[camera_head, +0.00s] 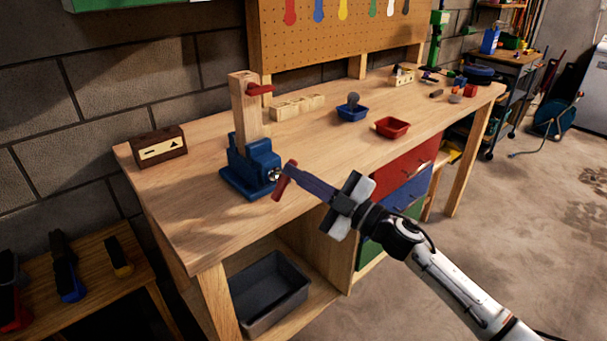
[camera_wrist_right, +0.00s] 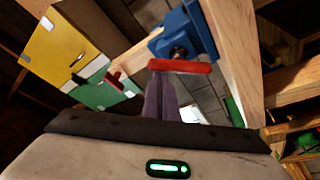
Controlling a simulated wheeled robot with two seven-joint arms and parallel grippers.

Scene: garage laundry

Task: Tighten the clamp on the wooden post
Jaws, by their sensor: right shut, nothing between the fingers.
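The wooden post (camera_head: 246,115) stands upright in the blue clamp (camera_head: 262,160), a bench vise near the workbench's front edge. A red peg (camera_head: 260,89) sticks out near the post's top. The clamp's red handle (camera_head: 280,189) slants down from its front screw. In the right wrist view, the handle (camera_wrist_right: 190,67) lies across in front of the blue clamp (camera_wrist_right: 187,36). My right gripper (camera_head: 289,168) is shut and empty, its fingertips at the handle. In the wrist view, the fingertips (camera_wrist_right: 161,73) are at the handle's left part; I cannot tell whether they touch. My left gripper is not in view.
On the workbench (camera_head: 205,212) are a brown box (camera_head: 158,147), a wooden block row (camera_head: 297,107), a blue bin (camera_head: 351,113) and a red bin (camera_head: 391,127). A grey tub (camera_head: 268,290) sits below. The bench top between clamp and bins is clear.

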